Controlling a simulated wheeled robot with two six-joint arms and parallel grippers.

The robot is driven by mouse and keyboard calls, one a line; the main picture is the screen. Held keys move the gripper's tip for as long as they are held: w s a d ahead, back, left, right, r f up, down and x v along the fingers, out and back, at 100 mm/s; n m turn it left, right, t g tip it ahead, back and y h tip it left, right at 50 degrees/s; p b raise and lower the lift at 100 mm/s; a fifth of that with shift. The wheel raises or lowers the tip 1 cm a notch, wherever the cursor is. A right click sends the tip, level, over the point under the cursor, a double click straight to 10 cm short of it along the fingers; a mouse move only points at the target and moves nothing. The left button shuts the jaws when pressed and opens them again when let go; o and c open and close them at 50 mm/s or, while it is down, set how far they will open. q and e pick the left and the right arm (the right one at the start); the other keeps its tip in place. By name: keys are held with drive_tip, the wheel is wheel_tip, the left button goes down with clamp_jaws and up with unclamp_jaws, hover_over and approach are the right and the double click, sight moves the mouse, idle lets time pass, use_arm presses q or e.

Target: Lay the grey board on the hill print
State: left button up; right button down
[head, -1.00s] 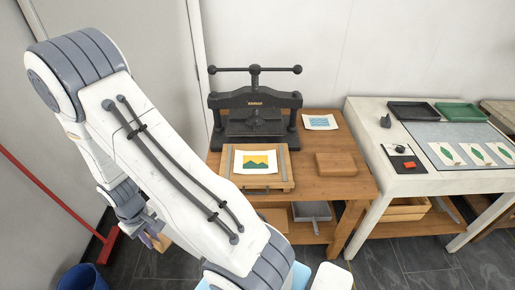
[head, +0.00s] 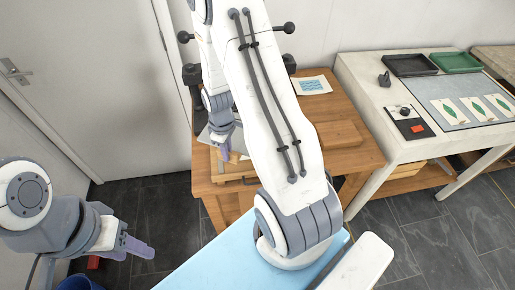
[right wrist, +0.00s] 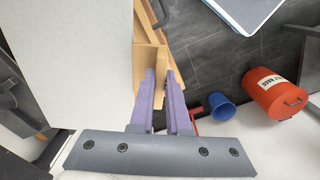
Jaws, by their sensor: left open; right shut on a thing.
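The grey board (right wrist: 85,60) fills the left of the right wrist view as a pale flat sheet. The right gripper's purple fingers (right wrist: 160,92) are shut on a tan tab at the board's edge. They hold it over the front of the wooden press table. The hill print is hidden behind my right arm and the board; I cannot tell whether the board touches it. My left gripper (head: 138,243) is open and empty above the floor at the lower left.
The wooden table (head: 365,155) carries a brown block (head: 340,134) and a blue wave print (head: 313,85). The press is mostly hidden by my arm. A pale bench (head: 365,80) stands right. A red bin (right wrist: 272,94) and blue bucket (right wrist: 222,107) stand on the floor.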

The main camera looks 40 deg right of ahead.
drive_tip(key=s+d+f+n, duration=0.1)
drive_tip(key=d+n, duration=0.1)
drive_tip(key=d, duration=0.1)
drive_tip(key=s+d+f+n+b, duration=0.1)
drive_tip(key=d+n, duration=0.1)
drive_tip(key=d, duration=0.1)
drive_tip(key=s+d+f+n+b, duration=0.1)
drive_tip(key=d+n, duration=0.1)
drive_tip(key=d, duration=0.2)
drive_tip(key=shift+n, duration=0.4)
wheel_tip(320, 180, down, 5)
drive_tip(key=b, duration=0.4)
drive_tip(key=shift+r, duration=0.2)
drive_tip(key=shift+f+b, duration=0.6)
drive_tip(key=shift+f, duration=0.15)
drive_tip(key=shift+f+b, duration=0.4)
drive_tip(key=shift+f, duration=0.2)
drive_tip(key=c, duration=0.8)
unclamp_jaws()
drive_tip(key=shift+a, duration=0.1)
